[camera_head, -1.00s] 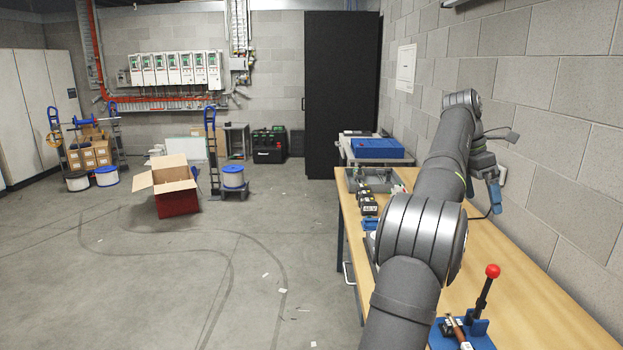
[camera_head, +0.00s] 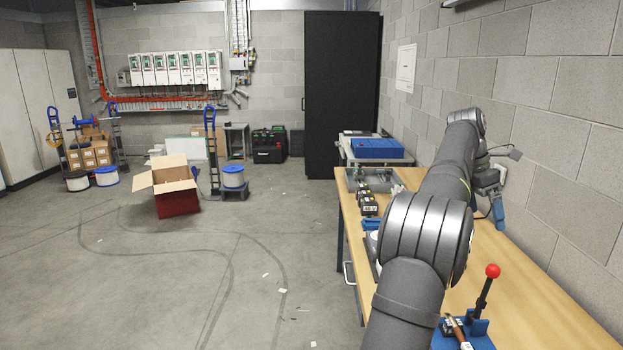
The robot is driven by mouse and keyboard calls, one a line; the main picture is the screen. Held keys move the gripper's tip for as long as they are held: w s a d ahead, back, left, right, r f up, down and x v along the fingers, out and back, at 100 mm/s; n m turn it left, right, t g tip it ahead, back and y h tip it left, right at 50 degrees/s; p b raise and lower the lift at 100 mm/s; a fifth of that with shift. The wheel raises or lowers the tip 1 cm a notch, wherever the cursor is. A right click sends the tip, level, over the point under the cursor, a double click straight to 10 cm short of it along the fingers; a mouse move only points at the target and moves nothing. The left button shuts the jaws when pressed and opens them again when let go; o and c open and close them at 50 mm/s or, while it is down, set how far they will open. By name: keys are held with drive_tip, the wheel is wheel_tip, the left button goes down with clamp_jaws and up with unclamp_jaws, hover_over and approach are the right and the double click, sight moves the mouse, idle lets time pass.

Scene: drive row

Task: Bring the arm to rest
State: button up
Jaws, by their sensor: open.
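My arm reaches forward over the wooden workbench (camera_head: 545,285) from the lower middle of the view. My gripper (camera_head: 499,220) hangs at the far end, beside the block wall on the right, with its blue fingers pointing down above the bench. It is open, and I see nothing between its fingers. The arm hides part of the bench and some things on it.
A blue fixture (camera_head: 470,335) with a red-knobbed lever (camera_head: 492,271) stands at the bench's near end. Dark devices (camera_head: 367,204) and a grey tray (camera_head: 374,177) lie along the left edge. A blue case (camera_head: 376,148) lies beyond. The right front of the bench is clear.

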drive_tip(key=s+v, duration=0.1)
drive_tip(key=v, duration=0.3)
drive_tip(key=s+d+f+m+y, duration=0.1)
drive_tip(key=s+d+f+m, duration=0.1)
drive_tip(key=s+f+m, duration=0.3)
drive_tip(key=s+d+f, duration=0.2)
drive_tip(key=s, duration=0.5)
drive_tip(key=s+d+f+m+y, duration=0.1)
drive_tip(key=s+d+f+m, duration=0.1)
drive_tip(key=s+f+m, duration=0.3)
drive_tip(key=s+a+f+m+y, duration=0.1)
drive_tip(key=s+a+f+m, duration=0.3)
drive_tip(key=s+f, duration=0.2)
drive_tip(key=s+a+f+m+t, duration=0.1)
drive_tip(key=s+a+f+m, duration=0.3)
drive_tip(key=s, duration=0.7)
drive_tip(key=shift+f+y, duration=0.4)
drive_tip(key=shift+f, duration=0.75)
